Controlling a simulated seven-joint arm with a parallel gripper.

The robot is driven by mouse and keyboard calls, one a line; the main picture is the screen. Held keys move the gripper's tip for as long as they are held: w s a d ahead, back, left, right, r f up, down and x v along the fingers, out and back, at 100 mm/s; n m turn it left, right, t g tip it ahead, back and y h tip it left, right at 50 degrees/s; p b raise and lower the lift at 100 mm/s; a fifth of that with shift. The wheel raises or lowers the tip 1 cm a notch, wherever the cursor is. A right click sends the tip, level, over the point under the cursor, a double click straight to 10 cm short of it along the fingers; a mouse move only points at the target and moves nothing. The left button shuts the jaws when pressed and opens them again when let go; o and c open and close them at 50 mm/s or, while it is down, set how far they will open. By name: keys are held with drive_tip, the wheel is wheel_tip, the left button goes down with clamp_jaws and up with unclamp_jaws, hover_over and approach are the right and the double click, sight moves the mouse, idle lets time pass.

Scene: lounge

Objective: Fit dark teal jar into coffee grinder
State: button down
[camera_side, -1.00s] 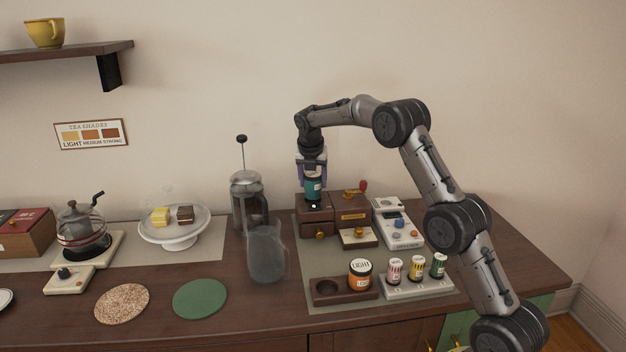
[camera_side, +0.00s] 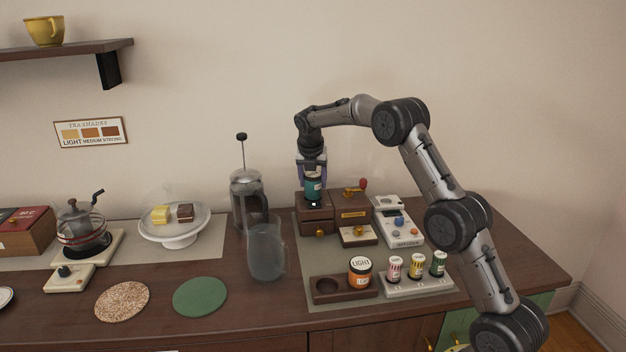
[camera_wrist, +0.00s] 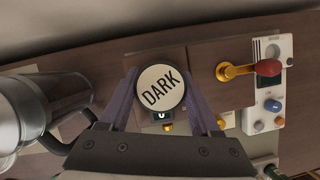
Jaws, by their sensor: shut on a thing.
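The dark teal jar (camera_side: 313,188) is upright between the fingers of my gripper (camera_side: 312,172). It is at the top of the left part of the brown coffee grinder (camera_side: 317,213). In the wrist view its round lid (camera_wrist: 161,89) reads DARK, and the purple fingers of my gripper (camera_wrist: 160,95) press on both its sides. The grinder (camera_wrist: 218,95) shows around it, with a brass crank and red knob (camera_wrist: 268,67) to the right. Whether the jar's base is seated in the grinder is hard to tell.
A French press (camera_side: 248,200) and a glass pitcher (camera_side: 266,250) stand close left of the grinder. A white device (camera_side: 398,225) is at its right. In front are a wooden holder (camera_side: 328,290) with an orange LIGHT jar (camera_side: 360,272) and several small jars on a rack (camera_side: 415,287).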

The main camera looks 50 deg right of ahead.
drive_tip(key=shift+f, duration=0.95)
unclamp_jaws()
drive_tip(key=shift+f, duration=0.1)
drive_tip(key=shift+v, duration=3.85)
drive_tip(key=shift+w, duration=0.1)
